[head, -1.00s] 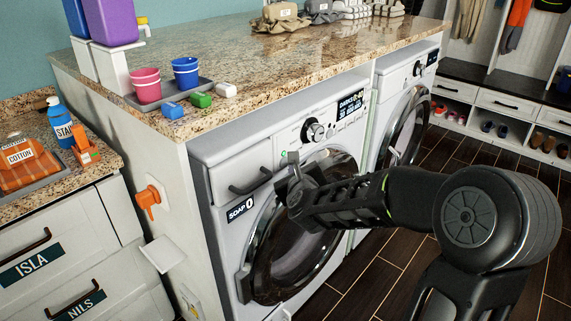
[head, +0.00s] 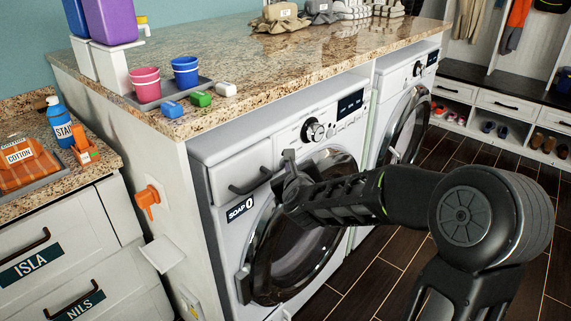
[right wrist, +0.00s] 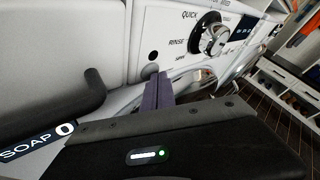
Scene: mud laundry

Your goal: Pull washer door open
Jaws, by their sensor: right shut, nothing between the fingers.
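The near washer (head: 250,160) stands under the granite counter. Its round dark glass door (head: 285,270) sits in the front face and looks closed; my right arm covers its upper part. A dark block, which looks like the door's handle (head: 243,285), is on the door's left rim. My right gripper (head: 289,158) is shut and empty in front of the panel, above the door and right of the soap drawer handle (head: 248,183). In the right wrist view its fingertips (right wrist: 157,88) are together, pointing at the panel left of the dial (right wrist: 213,40). My left gripper is out of view.
A second machine (head: 408,100) stands to the right. Cups (head: 186,72) and small coloured blocks sit on the counter's near corner. An orange hook-like item (head: 147,199) is on the side panel at left. Wood floor (head: 385,280) is open in front.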

